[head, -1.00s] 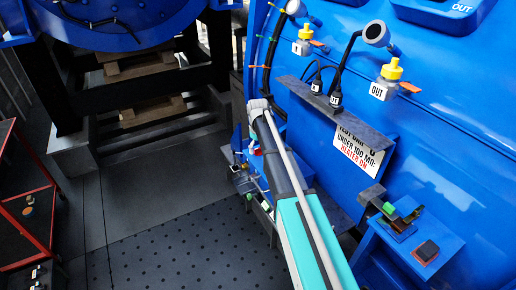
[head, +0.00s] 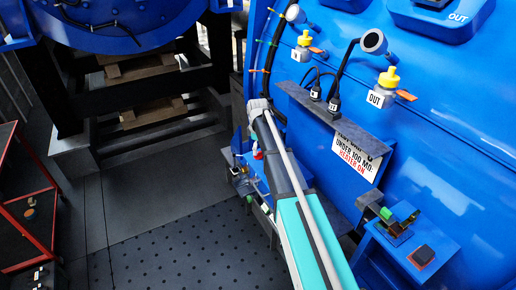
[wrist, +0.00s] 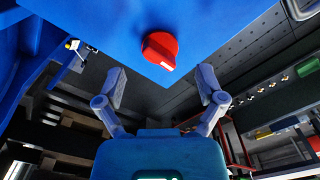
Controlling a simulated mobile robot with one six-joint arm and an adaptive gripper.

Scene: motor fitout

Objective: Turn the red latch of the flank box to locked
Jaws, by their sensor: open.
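The red latch (wrist: 160,50) is a round knob with a raised grip bar. It sits on the blue face of the flank box (wrist: 110,22) in the wrist view, with a small pale mark at its lower edge. I cannot read whether it is at locked. My gripper (wrist: 160,86) is open and empty. Its two fingers are spread below the latch in the picture, one to each side, apart from it. In the head view my arm reaches to the blue housing, and the fingers and latch cannot be made out clearly there.
The blue housing (head: 440,130) fills the right, with a dark shelf (head: 325,104), cables and yellow-capped bottles (head: 388,79). A small blue bracket table (head: 440,250) stands out at lower right. A red-framed cart (head: 30,200) is at left. The floor (head: 150,200) between is clear.

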